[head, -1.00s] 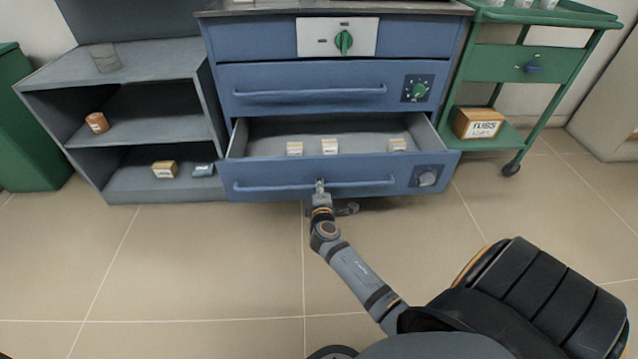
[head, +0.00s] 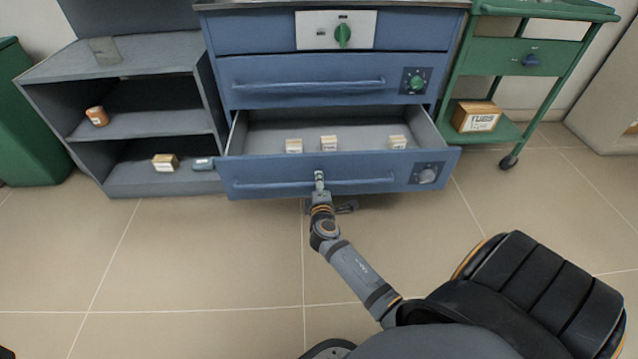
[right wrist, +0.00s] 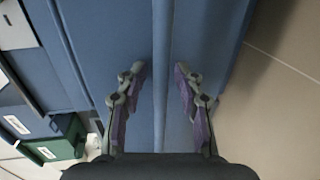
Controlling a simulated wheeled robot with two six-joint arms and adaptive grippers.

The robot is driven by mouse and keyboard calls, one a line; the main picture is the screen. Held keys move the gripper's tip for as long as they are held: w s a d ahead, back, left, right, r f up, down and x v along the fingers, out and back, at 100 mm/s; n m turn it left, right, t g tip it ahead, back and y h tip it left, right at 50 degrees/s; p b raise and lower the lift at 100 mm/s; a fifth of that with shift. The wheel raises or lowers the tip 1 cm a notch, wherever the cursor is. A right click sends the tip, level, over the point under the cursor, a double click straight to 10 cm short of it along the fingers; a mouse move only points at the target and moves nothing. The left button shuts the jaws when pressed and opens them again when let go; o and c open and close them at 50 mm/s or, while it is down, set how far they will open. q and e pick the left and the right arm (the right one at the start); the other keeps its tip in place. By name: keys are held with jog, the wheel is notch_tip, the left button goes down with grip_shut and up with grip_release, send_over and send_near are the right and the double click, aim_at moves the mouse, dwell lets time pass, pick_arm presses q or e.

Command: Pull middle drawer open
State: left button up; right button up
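The blue furnace cabinet has a shut middle drawer (head: 240,72) with a long bar handle (head: 309,88) and a green dial. Below it, the bottom drawer (head: 340,170) stands open. My right gripper (head: 319,182) is at the bottom drawer's handle (head: 260,186), near its middle, below the middle drawer. In the right wrist view, my right gripper (right wrist: 160,78) has its fingers apart on either side of a blue bar (right wrist: 162,40), with a visible gap at each side. My left gripper is not in view.
Three small labelled boxes, one of them central (head: 328,143), sit in the open drawer. A grey shelf unit (head: 150,122) stands left, and a green cart (head: 545,60) stands right. The tiled floor in front is clear.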

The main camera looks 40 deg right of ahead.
jog(key=v, duration=1.2)
jog(key=shift+d, duration=0.1)
